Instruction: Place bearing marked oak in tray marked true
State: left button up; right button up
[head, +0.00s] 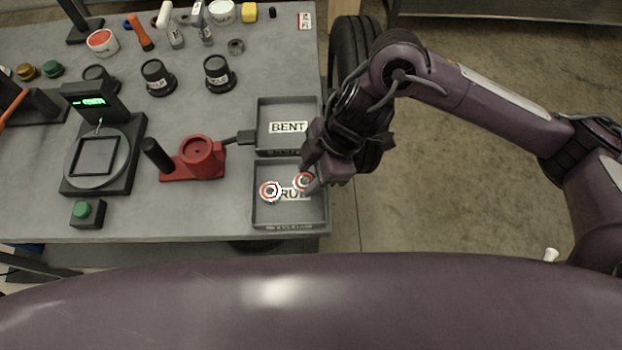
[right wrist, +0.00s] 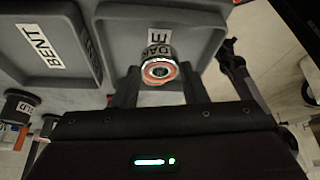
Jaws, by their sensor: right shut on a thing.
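The tray marked TRUE (head: 262,219) is a grey shallow tray at the table's right front corner; it also shows in the right wrist view (right wrist: 200,15). My right gripper (head: 309,182) is over its right part, shut on a bearing with a red and white ring (head: 304,180). In the right wrist view the held bearing (right wrist: 160,70) sits between the fingers, and its label seems to read OAK. Whether it touches the tray floor is not clear. My left gripper is not in view.
The tray marked BENT (head: 264,108) is directly behind and looks empty. A red fixture (head: 195,160) with a dark handle stands to the left. Beyond it is a scale with a green display (head: 92,102). Dark labelled cups (head: 157,78) stand farther back.

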jog(key=shift+f, duration=1.85)
jog(key=o, duration=1.3)
jog(key=shift+f, duration=0.1)
jog(key=shift+r, duration=0.25)
jog(key=v, duration=1.1)
jog(key=shift+d+r+p, duration=0.15)
jog(key=shift+r+p, duration=0.15)
jog(key=shift+r, duration=0.1)
